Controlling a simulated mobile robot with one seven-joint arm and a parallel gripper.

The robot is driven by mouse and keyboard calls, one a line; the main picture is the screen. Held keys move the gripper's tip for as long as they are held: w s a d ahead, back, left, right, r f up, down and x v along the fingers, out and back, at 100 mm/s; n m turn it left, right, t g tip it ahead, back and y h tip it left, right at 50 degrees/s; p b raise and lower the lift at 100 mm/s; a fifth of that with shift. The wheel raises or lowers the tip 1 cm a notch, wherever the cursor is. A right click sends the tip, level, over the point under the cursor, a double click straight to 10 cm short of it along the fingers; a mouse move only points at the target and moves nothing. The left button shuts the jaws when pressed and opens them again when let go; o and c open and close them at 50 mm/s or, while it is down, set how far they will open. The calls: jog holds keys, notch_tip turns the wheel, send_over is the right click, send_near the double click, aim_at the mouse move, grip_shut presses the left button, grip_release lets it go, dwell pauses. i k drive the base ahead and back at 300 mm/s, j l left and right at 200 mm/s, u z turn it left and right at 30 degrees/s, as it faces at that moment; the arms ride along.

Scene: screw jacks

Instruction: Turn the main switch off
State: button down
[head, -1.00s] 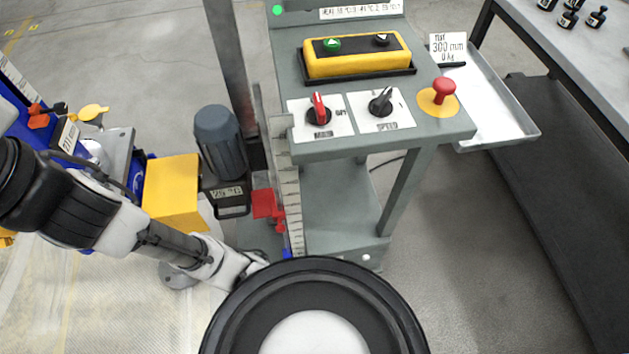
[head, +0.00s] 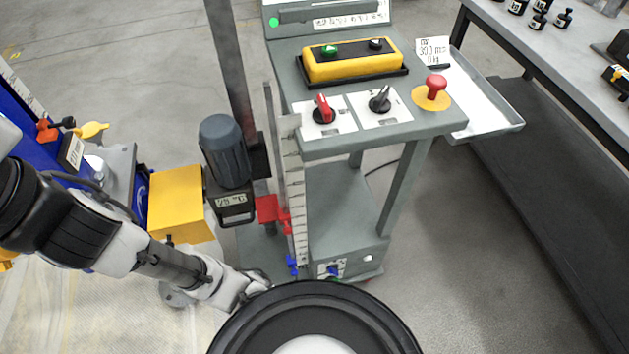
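The likely main switch is a rotary switch with a red handle (head: 323,106) on a black round base, on a white plate at the front left of the grey control panel (head: 380,140). Its handle stands roughly upright in the picture, tilted a little to the left. The small lettering around it is too blurred to read now. My arm comes in from the left, low down, and its far end passes behind a round black part of mine at the bottom. My gripper's fingers are hidden, well below and left of the panel.
Beside the switch are a black rotary knob (head: 380,100) and a red mushroom button (head: 436,86). A yellow button box (head: 352,60) lies behind them. A column, motor (head: 224,150) and upright ruler (head: 293,190) stand left of the panel. A tray (head: 487,105) adjoins on the right.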

aim_at(324, 114)
jog(key=u, duration=0.65)
jog(key=k+l+u, duration=0.1)
jog(key=u, duration=0.35)
jog(key=k+l+u, duration=0.15)
jog(key=u, duration=0.3)
jog(key=k+l, duration=0.35)
